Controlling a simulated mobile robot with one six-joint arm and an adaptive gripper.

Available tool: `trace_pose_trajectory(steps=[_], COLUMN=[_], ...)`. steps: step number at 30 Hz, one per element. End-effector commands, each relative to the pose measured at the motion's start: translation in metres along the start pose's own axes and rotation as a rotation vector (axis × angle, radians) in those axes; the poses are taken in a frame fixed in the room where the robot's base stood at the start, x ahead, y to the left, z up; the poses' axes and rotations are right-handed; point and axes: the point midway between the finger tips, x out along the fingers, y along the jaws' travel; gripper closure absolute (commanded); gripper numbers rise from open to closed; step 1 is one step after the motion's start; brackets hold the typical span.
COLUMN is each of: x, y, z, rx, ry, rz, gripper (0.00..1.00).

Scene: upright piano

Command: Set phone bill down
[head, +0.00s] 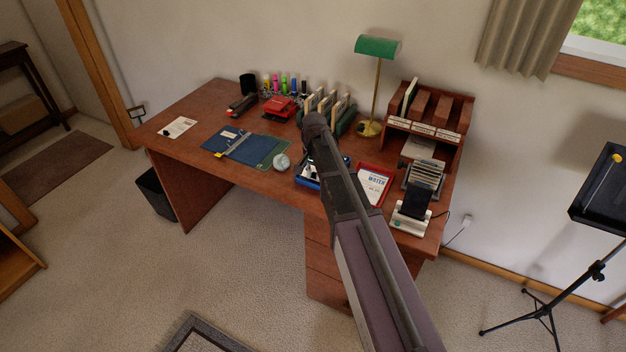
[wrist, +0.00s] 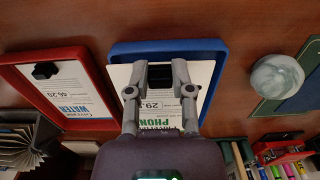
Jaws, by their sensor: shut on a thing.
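The phone bill (wrist: 120,76) is a white sheet with green and black print, seen in the wrist view over the blue tray (wrist: 212,46). My gripper (wrist: 160,72) is shut on a black block-like piece on the bill, between its two fingers. The bill's left edge overlaps the tray's left rim. I cannot tell whether it rests on the tray floor or hangs just above it. In the head view my arm covers the gripper and most of the bill, and part of the blue tray (head: 303,182) shows beside it.
A red tray (head: 363,199) with a water bill (head: 374,185) stands beside the blue one. A round pale paperweight (head: 281,161) sits on the other side. A green lamp (head: 377,47), a card file (head: 424,178) and a wooden letter sorter (head: 461,113) stand nearby.

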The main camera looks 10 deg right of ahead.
Motion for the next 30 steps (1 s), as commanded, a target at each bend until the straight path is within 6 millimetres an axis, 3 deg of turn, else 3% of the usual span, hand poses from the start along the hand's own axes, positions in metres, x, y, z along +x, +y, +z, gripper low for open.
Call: trace_pose_trajectory(steps=[14, 20, 30], x=[0.001, 0.002, 0.033], y=[-0.004, -0.011, -0.009], z=[-0.006, -0.020, -0.018], rx=[-0.001, -0.001, -0.001], ry=[0.000, 0.000, 0.000], rz=[0.000, 0.000, 0.000], gripper=[1.00, 1.00, 1.00])
